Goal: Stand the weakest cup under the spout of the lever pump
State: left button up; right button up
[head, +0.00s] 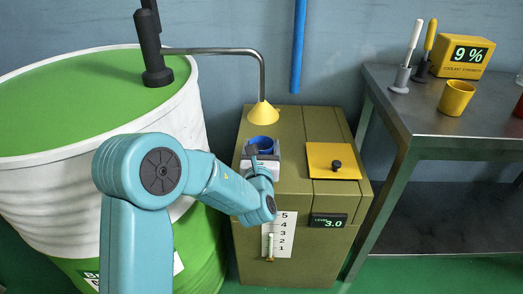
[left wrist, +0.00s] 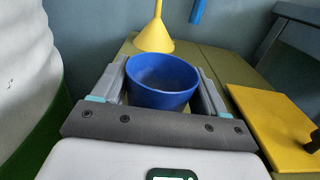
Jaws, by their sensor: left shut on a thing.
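My left gripper (head: 262,160) is shut on a blue cup (head: 262,144), with a finger on each side of it. The cup (left wrist: 162,85) is upright in the left wrist view and looks empty from what shows inside. It is over the lid of the olive tank; I cannot tell whether it touches the lid. The yellow cone spout (head: 263,113) of the lever pump (head: 152,50) is just beyond the cup, and shows behind it in the left wrist view (left wrist: 154,34). A yellow cup (head: 456,98) stands on the cart. My right gripper is out of view.
The olive tank (head: 297,125) has a yellow hatch (head: 332,160) with a black knob, and a level display reading 3.0. The pump stands on a green-topped white drum (head: 80,100). The cart (head: 430,108) holds a yellow 9 % display (head: 459,56) and upright tools. A red thing shows partly at right.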

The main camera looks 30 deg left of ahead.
pick_arm(q)
jog(key=o, duration=1.1)
jog(key=shift+o, duration=0.2)
jog(key=shift+r, duration=0.15)
jog(key=p+v, duration=0.1)
jog(key=v, duration=1.1)
